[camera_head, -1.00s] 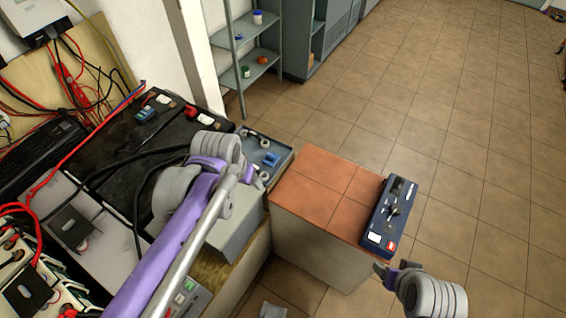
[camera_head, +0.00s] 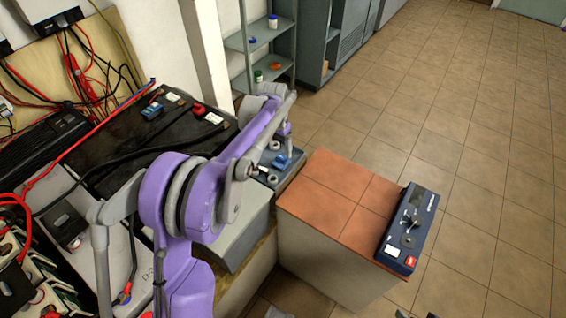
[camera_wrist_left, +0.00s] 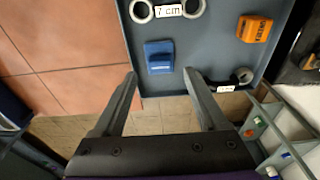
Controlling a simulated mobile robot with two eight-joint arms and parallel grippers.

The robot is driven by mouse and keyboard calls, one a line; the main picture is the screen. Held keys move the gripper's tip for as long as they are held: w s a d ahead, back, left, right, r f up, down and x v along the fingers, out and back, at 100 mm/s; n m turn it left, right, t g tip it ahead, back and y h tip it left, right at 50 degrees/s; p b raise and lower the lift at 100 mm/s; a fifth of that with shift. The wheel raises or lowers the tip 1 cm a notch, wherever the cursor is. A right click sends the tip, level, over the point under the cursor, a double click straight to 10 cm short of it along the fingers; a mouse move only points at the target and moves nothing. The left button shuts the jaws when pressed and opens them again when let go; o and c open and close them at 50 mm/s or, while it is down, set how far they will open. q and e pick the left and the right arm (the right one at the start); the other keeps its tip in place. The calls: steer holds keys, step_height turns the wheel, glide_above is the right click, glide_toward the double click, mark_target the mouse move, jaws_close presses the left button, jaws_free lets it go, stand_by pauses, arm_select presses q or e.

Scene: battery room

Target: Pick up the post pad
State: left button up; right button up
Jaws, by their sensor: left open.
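A small blue block (camera_wrist_left: 159,57) with pale lettering, which looks like the post pad, lies in a grey tray (camera_wrist_left: 222,75). The block also shows in the head view (camera_head: 281,161), at the tray (camera_head: 295,169) left of the tiled top. My left gripper (camera_wrist_left: 159,77) is open and empty above the tray, its fingertips on either side of the block's near edge. In the head view its wrist (camera_head: 283,129) hangs just behind the block. Of my right gripper, only a small part (camera_head: 431,315) shows at the bottom edge.
The tray also holds grey rings (camera_wrist_left: 142,11), a "7 cm" label (camera_wrist_left: 168,11) and an orange block (camera_wrist_left: 254,28). A tiled cabinet top (camera_head: 325,193) with a dark blue device (camera_head: 408,228) stands to the right. Black batteries (camera_head: 180,135) and cables lie left. Shelves (camera_head: 262,42) stand behind.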

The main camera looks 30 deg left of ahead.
mark_target(281, 157)
arm_select(q)
steer(key=f, duration=0.4)
steer(key=w+f+b, duration=0.1)
steer(key=f, duration=0.1)
steer(key=shift+w+f, duration=0.1)
steer(key=shift+f, duration=0.15)
steer(key=shift+d, duration=0.1)
steer(key=shift+c, duration=0.2)
jaws_close()
step_height(281, 157, up, 10)
steer(key=shift+r+p, duration=0.1)
steer(key=shift+p, duration=0.7)
